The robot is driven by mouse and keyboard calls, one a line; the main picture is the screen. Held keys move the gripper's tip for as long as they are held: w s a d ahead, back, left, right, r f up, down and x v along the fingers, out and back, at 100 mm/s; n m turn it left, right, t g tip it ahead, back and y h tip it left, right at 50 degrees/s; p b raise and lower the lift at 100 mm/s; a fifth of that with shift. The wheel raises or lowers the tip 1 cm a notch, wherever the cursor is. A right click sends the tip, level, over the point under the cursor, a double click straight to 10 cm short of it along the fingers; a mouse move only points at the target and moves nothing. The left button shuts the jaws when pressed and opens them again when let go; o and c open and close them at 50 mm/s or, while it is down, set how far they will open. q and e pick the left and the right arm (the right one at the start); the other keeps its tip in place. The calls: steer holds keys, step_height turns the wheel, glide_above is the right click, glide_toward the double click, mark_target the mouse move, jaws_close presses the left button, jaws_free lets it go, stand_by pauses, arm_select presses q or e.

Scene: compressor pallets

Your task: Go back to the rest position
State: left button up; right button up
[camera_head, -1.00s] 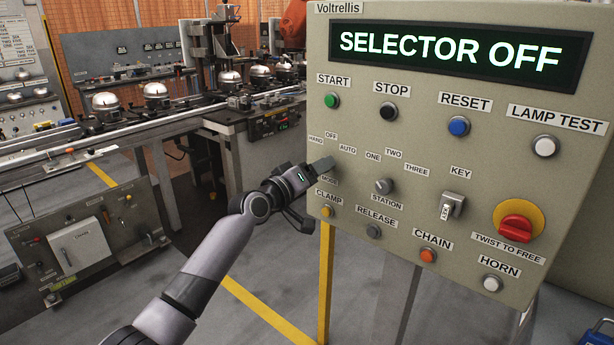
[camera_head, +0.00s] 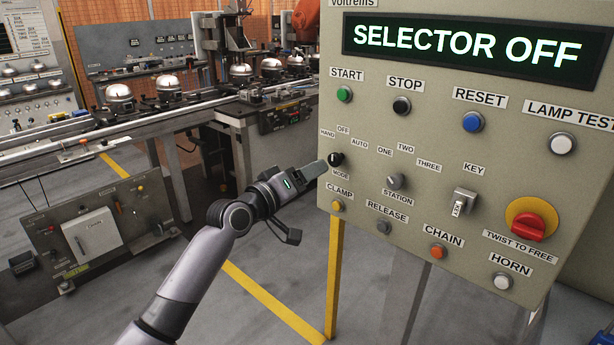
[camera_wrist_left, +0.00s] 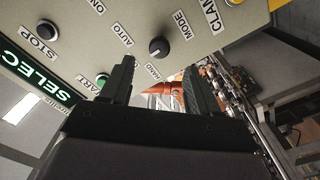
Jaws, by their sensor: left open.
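My left gripper (camera_head: 312,178) is open and empty, just left of the black mode knob (camera_head: 335,159) on the control panel (camera_head: 440,120). In the left wrist view the two fingers of the gripper (camera_wrist_left: 160,85) stand apart, and the mode knob (camera_wrist_left: 159,47) shows beyond them, clear of both. The panel's display (camera_head: 470,45) reads SELECTOR OFF. My right gripper is in neither view.
The panel carries several buttons, a station knob (camera_head: 395,181), a key switch (camera_head: 465,202) and a red twist stop (camera_head: 520,226). A conveyor (camera_head: 150,118) with compressors runs behind on the left. A yellow post (camera_head: 334,270) stands under the panel. Grey floor is open below.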

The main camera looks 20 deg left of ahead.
arm_select(q)
steer(key=s+d+f+m+g+y, duration=0.1)
steer(key=s+f+m+g, duration=0.1)
steer(key=s+f, duration=0.7)
steer(key=s+d+f+m+g+y, duration=0.1)
steer(key=s+f, duration=0.3)
steer(key=f, duration=0.8)
steer(key=s+f+m+g, duration=0.1)
steer(key=s+f, duration=0.3)
steer(key=s, duration=0.3)
steer(key=s+f+m+g+y, duration=0.1)
steer(key=s+f+m, duration=0.1)
steer(key=s+f, duration=0.2)
steer(key=s+d+f+m+g+y, duration=0.1)
steer(key=s+f, duration=0.3)
steer(key=s, duration=0.6)
steer(key=shift+s, duration=0.2)
